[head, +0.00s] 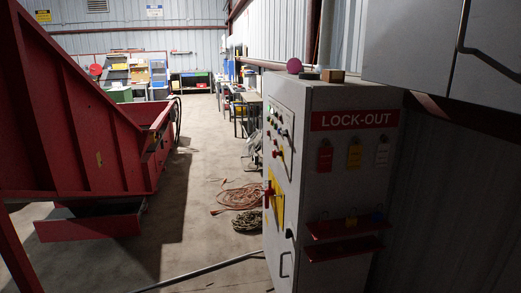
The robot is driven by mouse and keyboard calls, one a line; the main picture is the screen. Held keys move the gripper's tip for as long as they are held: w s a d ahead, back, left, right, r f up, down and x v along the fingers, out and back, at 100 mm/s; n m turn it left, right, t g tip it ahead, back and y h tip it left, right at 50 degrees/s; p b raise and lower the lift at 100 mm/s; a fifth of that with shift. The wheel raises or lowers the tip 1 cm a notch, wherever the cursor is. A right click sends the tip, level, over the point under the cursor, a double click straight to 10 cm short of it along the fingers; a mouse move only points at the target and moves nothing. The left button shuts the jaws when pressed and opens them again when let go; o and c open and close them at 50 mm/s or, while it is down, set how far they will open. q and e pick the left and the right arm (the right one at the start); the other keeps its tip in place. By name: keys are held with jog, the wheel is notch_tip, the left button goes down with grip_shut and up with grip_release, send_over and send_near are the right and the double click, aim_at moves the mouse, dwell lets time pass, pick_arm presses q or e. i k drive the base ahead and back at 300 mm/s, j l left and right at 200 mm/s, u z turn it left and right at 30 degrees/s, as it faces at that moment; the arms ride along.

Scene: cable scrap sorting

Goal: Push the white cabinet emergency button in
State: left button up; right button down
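The white cabinet (335,100) stands right of centre, with a red LOCK-OUT sign (354,119) on the side facing me. Its control face is on the left and is seen at a steep angle. That face carries several small buttons and lamps (276,128) near the top. Lower down, a red knob or handle (268,190) sticks out beside a yellow plate (278,207). I cannot tell for sure which red part is the emergency button, nor whether it is pressed. Neither of my grippers is in view.
A large red machine (90,130) fills the left. Coiled orange cable (240,197) and a darker coil (247,221) lie on the floor beside the cabinet. A long bar (200,271) lies in front. A grey box with a dark handle (412,45) juts in at upper right. The central aisle is mostly clear.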

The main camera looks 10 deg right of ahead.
aim_at(275, 154)
jog(key=i+j, duration=0.15)
jog(key=i, duration=0.3)
jog(key=i+j, duration=0.15)
jog(key=i, duration=0.25)
jog(key=i+j, duration=0.15)
jog(key=i, duration=0.3)
jog(key=i+j+z, duration=0.1)
jog(key=i, duration=0.35)
jog(key=i+j, duration=0.25)
jog(key=i, duration=0.15)
